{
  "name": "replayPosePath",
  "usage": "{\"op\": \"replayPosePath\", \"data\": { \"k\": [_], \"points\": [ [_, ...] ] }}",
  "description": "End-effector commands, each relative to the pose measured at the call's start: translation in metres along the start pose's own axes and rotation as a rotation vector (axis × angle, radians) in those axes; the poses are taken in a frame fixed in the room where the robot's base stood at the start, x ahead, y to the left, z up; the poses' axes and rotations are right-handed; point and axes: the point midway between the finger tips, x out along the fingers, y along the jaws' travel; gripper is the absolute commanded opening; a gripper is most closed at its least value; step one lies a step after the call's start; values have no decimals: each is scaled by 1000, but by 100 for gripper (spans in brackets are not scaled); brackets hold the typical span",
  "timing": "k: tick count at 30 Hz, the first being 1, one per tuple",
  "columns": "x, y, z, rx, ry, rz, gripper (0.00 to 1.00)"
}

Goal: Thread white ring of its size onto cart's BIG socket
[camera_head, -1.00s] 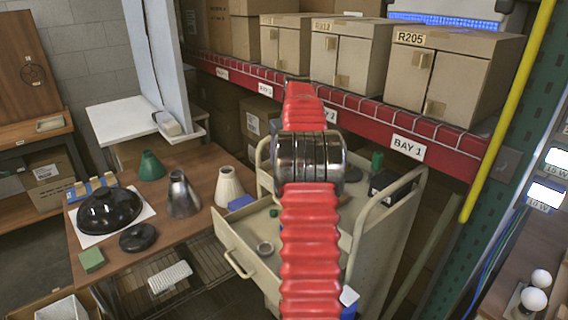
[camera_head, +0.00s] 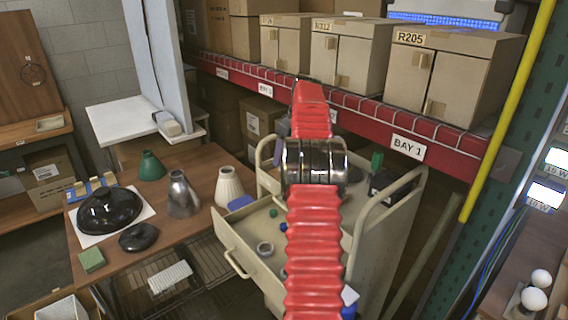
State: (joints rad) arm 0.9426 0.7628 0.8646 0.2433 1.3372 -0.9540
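The beige cart (camera_head: 388,247) stands in the middle, with its drawer (camera_head: 232,241) pulled out to the left. A small grey ring (camera_head: 265,249) lies in the drawer. A green upright piece (camera_head: 376,160) and a dark box-like piece (camera_head: 388,186) are on the cart top at the right. I cannot make out a white ring or tell which piece is the big socket. My red ribbed arm crosses in front of the cart and hides much of its top. My gripper's fingers do not show.
The brown table at left holds a black dome (camera_head: 110,209), a black ring-shaped piece (camera_head: 138,237), a green cone (camera_head: 151,166), a metal cone (camera_head: 183,194), a white ribbed shade (camera_head: 229,186) and a green block (camera_head: 92,260). A red shelf beam (camera_head: 450,160) with boxes runs behind the cart.

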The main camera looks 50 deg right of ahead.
Motion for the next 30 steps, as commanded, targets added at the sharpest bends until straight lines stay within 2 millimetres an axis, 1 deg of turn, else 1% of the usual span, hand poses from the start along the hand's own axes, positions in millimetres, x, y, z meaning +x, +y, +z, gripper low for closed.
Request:
{"op": "replayPosePath", "data": {
  "k": [12, 15, 21, 30],
  "points": [
    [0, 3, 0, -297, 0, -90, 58],
    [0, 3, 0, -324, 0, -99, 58],
    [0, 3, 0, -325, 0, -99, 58],
    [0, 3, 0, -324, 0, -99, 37]
  ]
}}
